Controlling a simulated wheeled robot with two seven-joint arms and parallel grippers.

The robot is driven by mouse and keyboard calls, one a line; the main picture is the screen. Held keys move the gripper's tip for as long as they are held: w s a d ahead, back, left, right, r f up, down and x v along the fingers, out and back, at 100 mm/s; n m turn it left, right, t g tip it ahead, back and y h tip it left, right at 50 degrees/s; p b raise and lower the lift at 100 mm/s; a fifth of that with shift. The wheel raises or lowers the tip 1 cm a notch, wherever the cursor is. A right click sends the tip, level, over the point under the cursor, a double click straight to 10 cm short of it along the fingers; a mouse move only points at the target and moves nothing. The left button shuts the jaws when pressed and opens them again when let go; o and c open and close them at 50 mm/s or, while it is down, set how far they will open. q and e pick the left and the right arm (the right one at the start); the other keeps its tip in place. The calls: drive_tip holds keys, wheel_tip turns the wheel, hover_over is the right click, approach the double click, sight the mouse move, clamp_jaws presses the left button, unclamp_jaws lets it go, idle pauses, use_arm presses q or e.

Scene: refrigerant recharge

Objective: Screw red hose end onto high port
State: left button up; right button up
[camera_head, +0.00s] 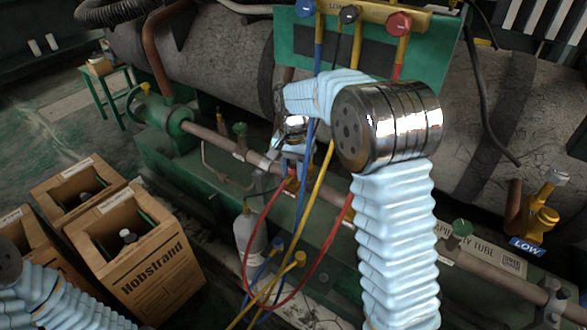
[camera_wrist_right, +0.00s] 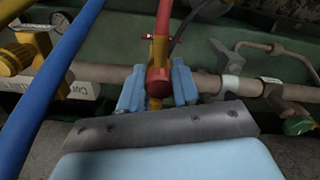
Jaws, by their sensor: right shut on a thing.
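My right arm reaches in from the lower right of the head view, and my right gripper (camera_head: 291,165) is over the pipe in the middle. In the right wrist view its two pale blue fingers (camera_wrist_right: 157,88) are shut on the red hose end (camera_wrist_right: 157,82), one on each side. The red hose end also shows in the head view (camera_head: 290,184), partly hidden. Yellow metal shows just above and below it; I cannot tell whether it is seated on the high port. The red hose (camera_head: 322,255) loops below the gripper. My left gripper is out of view.
A manifold with coloured knobs (camera_head: 350,13) stands at the top, with blue and yellow hoses hanging close to my right arm. The low port (camera_head: 541,219) is at right. A pipe (camera_head: 225,145) crosses the middle. Cardboard boxes (camera_head: 160,275) stand at lower left.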

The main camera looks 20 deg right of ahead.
drive_tip(key=shift+r+m+p, duration=0.1)
drive_tip(key=shift+m+p, duration=0.45)
drive_tip(key=shift+m, duration=1.25)
